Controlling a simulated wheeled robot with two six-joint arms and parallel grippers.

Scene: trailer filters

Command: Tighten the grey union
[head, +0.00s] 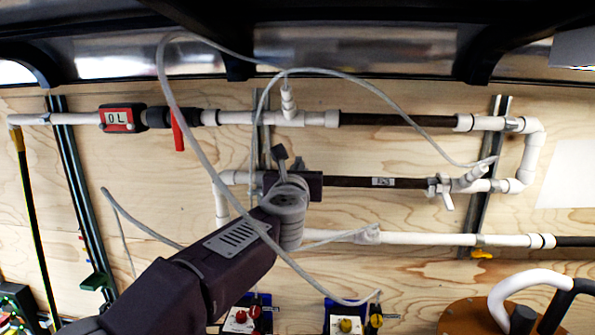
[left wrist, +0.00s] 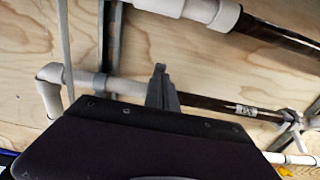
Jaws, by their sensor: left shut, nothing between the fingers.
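My left gripper (head: 280,154) is shut and empty in front of the middle pipe run. In the left wrist view its grey fingers (left wrist: 160,72) point up, in front of the joint between white pipe (left wrist: 122,87) and dark filter tube (left wrist: 206,103). I cannot clearly pick out a grey union. The stretch of pipe behind my gripper is hidden, and I cannot tell whether the fingers touch it. The dark filter tube (head: 400,183) runs right to a white valve (head: 443,190). My right gripper is not in view.
Thin grey tubing (head: 172,95) loops in front of my left arm. An upper pipe (head: 240,118) carries a red meter (head: 122,118) and a red-handled valve (head: 177,128). A lower white pipe (head: 415,239) runs below. Metal struts (head: 82,200) stand against the plywood wall (head: 140,170).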

